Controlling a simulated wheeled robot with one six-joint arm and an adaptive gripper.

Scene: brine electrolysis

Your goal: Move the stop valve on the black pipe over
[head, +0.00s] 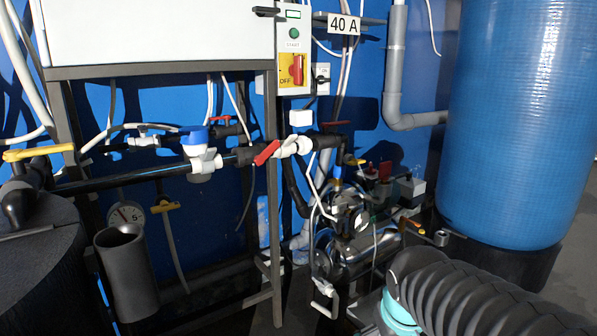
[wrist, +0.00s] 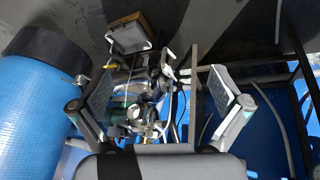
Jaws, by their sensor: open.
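A black pipe (head: 115,181) runs across the frame in the head view. A yellow lever (head: 38,153) is at the pipe's left end. I cannot tell which of these is the stop valve meant. My gripper (wrist: 160,85) shows in the wrist view with its two fingers wide apart and nothing between them. Pump equipment lies beyond the fingers, and no valve handle is clear there. The fingers do not show in the head view.
A white cabinet (head: 160,35) on a dark frame stands above the pipe. An open dark cylinder (head: 125,270) is below it. A pump (head: 355,250) stands on the floor at centre. A large blue tank (head: 520,120) is at right and also in the wrist view (wrist: 40,110).

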